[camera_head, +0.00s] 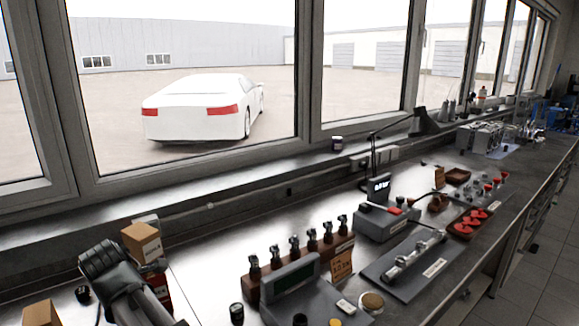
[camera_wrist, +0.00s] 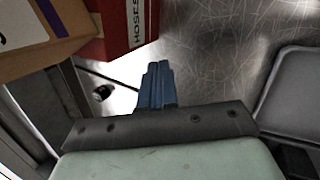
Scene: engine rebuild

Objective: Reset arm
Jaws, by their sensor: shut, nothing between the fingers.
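In the wrist view my gripper (camera_wrist: 158,72) has its two blue fingers together with nothing between them. It is above the bare, scratched metal bench top (camera_wrist: 225,60). In the head view the dark shape of my arm is at the lower left, and I cannot make out the fingertips there.
Beside the fingers in the wrist view are a red box marked HOSES (camera_wrist: 125,25), a cardboard box (camera_wrist: 35,45) and a grey flat-topped object (camera_wrist: 292,95). In the head view, a rack of several pistons (camera_head: 335,250), a camshaft mat (camera_head: 385,280) and a red-part tray (camera_head: 457,234) crowd the bench.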

